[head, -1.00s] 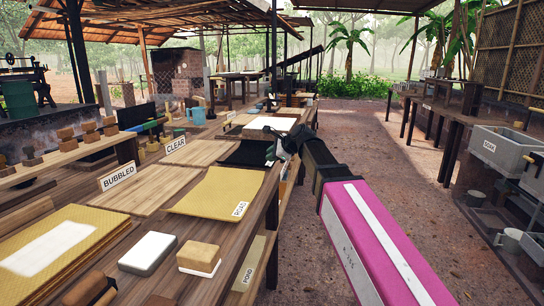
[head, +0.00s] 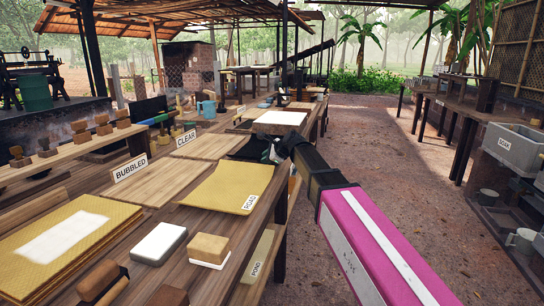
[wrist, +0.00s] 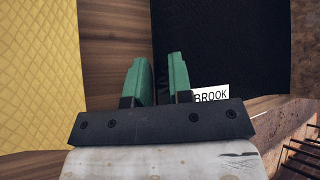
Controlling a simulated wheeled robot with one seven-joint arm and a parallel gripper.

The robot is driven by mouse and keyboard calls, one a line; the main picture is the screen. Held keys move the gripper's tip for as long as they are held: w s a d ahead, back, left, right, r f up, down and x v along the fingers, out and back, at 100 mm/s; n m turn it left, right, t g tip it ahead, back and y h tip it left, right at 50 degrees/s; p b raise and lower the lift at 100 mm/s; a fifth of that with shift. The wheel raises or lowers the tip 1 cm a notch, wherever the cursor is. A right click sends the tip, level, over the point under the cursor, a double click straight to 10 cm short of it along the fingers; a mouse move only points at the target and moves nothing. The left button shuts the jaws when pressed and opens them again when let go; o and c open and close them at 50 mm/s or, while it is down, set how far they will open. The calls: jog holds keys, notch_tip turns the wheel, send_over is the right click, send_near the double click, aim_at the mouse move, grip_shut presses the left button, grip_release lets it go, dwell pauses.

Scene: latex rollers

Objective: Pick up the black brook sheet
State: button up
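The black brook sheet (head: 246,148) lies on the long wooden table, beyond the yellow road sheet (head: 232,186). It fills the upper middle and right of the wrist view (wrist: 225,50), with a white BROOK label (wrist: 211,95) at its near edge. My gripper (wrist: 156,62) has two green fingers with a gap between them, and nothing shows between them. The left finger is over bare wood beside the sheet, the right finger over the black sheet's left part. I cannot tell whether the fingertips touch. In the head view my forearm hides part of the sheet's right side.
The yellow sheet also shows at left in the wrist view (wrist: 38,70). BUBBLED (head: 130,166) and CLEAR (head: 186,138) signs stand on the table. The dirt floor (head: 370,150) right of the table is open.

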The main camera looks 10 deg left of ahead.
jog(key=shift+w+a+f, duration=0.2)
jog(key=shift+a+f, duration=0.05)
grip_shut()
jog(key=shift+d, duration=0.15)
